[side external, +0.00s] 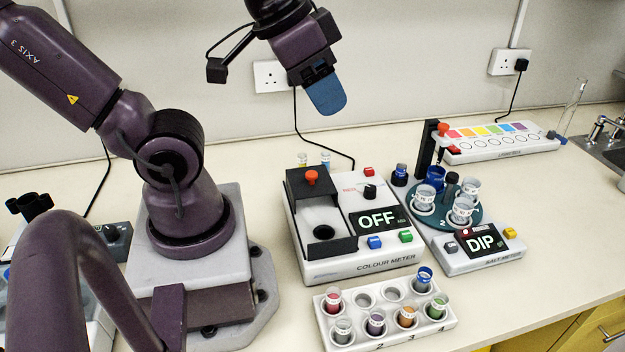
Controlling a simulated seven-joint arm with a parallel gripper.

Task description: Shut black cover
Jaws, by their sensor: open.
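The black cover (309,196) is on the left part of the white colour meter (365,262). It has an orange-red knob (311,177) and stands at the back of a black surround. The round dark well (323,232) in front of it is uncovered, so the cover is open. My gripper (326,98) is in the air above and behind the colour meter, apart from the cover.
The colour meter has an OFF display (378,220), a black knob and coloured buttons. A salt meter (470,258) with a cup carousel (447,210) stands to its right. A rack of sample cups (388,318) lies in front. A colour strip (500,142) lies at the back right.

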